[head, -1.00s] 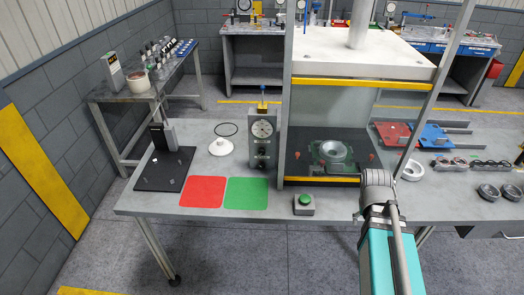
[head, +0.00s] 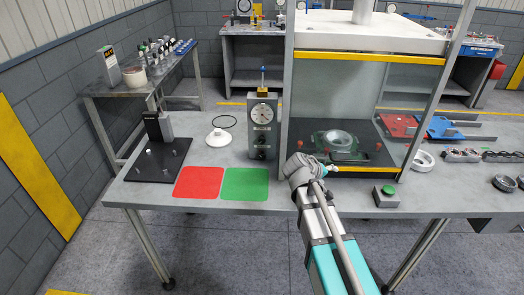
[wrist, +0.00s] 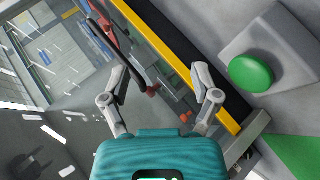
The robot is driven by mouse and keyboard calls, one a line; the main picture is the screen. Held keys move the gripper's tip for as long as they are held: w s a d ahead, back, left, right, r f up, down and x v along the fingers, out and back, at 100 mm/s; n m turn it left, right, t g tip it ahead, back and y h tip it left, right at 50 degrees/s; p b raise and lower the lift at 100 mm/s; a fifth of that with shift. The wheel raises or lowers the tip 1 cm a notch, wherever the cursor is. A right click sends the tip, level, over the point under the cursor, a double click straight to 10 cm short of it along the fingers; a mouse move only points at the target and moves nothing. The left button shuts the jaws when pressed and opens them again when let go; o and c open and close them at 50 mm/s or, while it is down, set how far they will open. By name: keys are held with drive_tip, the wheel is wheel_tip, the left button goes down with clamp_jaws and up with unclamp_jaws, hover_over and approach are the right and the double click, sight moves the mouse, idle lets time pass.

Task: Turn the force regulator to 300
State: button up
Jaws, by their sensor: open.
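A grey upright unit with a round white dial (head: 262,114) stands on the table left of the press frame. A yellow block and a thin blue-topped stem (head: 263,78) sit on top of it. This looks like the force regulator; its dial figures are too small to read. My gripper (wrist: 160,85) is open and empty in the wrist view, fingers spread, with the press's yellow edge and the green button near it. In the head view my arm reaches the press's front edge, right of and nearer than the dial unit. The regulator is not recognisable in the wrist view.
The press's yellow crossbar (head: 370,57) and posts stand behind. Red (head: 199,182) and green (head: 245,184) mats lie flat left of my arm.

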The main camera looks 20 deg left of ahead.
drive_tip(key=w+a+f+n+t+y+b, duration=0.1)
drive_tip(key=w+a+n+t+b, duration=0.2)
drive_tip(key=a, duration=0.5)
drive_tip(key=a+f+n+t+b, duration=0.1)
drive_tip(key=a+n+t+b, duration=0.2)
drive_tip(key=a, duration=0.6)
drive_tip(key=n+t+y+b, duration=0.3)
drive_tip(key=t+b, duration=0.1)
drive_tip(key=b, duration=0.1)
approach(261, 141)
drive_tip(key=s, duration=0.3)
drive_tip(key=shift+a+r, duration=0.2)
drive_tip(key=shift+a, duration=0.1)
drive_tip(key=w, duration=0.4)
drive_tip(key=w+d, duration=0.1)
drive_tip(key=w, duration=0.4)
drive_tip(key=w+d, duration=0.1)
drive_tip(key=w, duration=0.3)
drive_tip(key=shift+w+d, duration=0.1)
drive_tip(key=shift+w, duration=0.2)
clamp_jaws()
